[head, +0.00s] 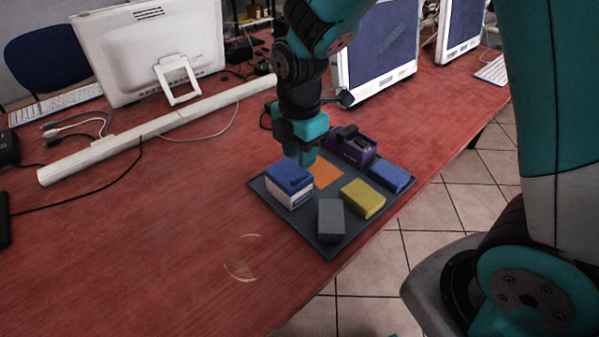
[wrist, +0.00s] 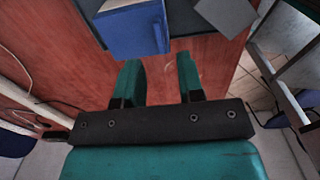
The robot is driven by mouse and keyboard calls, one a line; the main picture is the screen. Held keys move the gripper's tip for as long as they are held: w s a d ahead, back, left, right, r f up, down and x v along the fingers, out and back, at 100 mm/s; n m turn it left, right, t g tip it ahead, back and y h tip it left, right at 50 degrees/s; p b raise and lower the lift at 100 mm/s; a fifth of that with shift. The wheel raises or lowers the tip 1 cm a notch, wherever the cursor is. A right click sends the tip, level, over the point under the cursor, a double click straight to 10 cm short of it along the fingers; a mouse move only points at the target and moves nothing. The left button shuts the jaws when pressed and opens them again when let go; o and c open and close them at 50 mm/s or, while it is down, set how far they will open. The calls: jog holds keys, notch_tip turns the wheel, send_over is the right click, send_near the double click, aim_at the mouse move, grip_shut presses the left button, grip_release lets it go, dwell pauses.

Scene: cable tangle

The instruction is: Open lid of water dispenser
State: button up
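A small white box with a blue top (head: 290,186) stands at the left corner of the dark tray; it is the nearest thing to a lidded dispenser, but I cannot tell for sure that it is one. Its blue top lies flat on the white body. In the wrist view the blue top (wrist: 121,37) shows just beyond my fingers, at the upper edge. My gripper (head: 304,160) is above and just behind the box. In the wrist view my gripper (wrist: 158,62) has its two fingers apart, with only red table between them.
The dark tray (head: 277,213) also holds a grey block (head: 330,221), a yellow block (head: 363,198), a blue block (head: 388,178), an orange square (head: 325,174) and a purple device (head: 352,149). Monitors and cables lie behind. The red table (head: 160,240) is clear at front left.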

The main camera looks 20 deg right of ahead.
aim_at(299, 175)
notch_tip(299, 175, down, 6)
jog(key=shift+r, duration=0.25)
grip_shut()
